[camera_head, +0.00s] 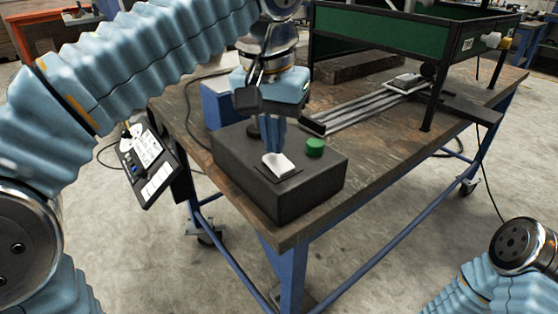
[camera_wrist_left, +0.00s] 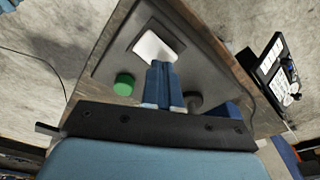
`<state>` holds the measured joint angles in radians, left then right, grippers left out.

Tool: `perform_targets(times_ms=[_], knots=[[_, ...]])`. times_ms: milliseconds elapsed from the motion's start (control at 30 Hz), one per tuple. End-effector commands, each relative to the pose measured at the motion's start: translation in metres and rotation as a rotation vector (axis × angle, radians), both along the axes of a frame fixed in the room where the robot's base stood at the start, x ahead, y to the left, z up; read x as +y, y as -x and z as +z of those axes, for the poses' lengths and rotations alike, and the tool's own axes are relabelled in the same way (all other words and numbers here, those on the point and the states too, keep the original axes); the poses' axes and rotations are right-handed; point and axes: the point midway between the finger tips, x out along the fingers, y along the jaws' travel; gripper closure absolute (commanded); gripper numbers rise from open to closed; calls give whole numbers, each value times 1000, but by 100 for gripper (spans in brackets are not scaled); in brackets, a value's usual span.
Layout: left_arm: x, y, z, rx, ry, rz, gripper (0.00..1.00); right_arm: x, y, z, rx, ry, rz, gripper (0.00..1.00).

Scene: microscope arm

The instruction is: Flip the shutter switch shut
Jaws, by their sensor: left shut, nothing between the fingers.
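A dark control box (camera_head: 309,189) sits on the near corner of the wooden table. On its top is a white rocker switch (camera_head: 280,166), also in the left wrist view (camera_wrist_left: 154,46); I take it as the shutter switch. My left gripper (camera_head: 272,150) points down at it, fingers together and empty. In the left wrist view the blue fingertips (camera_wrist_left: 162,68) overlap the switch's near edge; I cannot tell whether they touch it. My right gripper is out of view.
A green button (camera_head: 315,147) is right of the switch and a black knob (camera_head: 253,130) is behind it. A panel with white labels (camera_head: 148,160) hangs at the table's left side. A rail (camera_head: 365,108) and green-sided frame (camera_head: 400,42) stand farther back.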

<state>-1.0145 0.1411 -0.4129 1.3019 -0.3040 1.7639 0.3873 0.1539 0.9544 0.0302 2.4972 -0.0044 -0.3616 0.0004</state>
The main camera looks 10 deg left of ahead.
Motion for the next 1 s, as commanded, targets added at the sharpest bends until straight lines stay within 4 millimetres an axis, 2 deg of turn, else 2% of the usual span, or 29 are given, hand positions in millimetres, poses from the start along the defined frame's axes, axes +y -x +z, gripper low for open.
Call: perform_targets(times_ms=[800,1000], knots=[[0,0,-13,1,0,0,100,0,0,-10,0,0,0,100],[0,0,-1,2,0,1,100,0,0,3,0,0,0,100]])
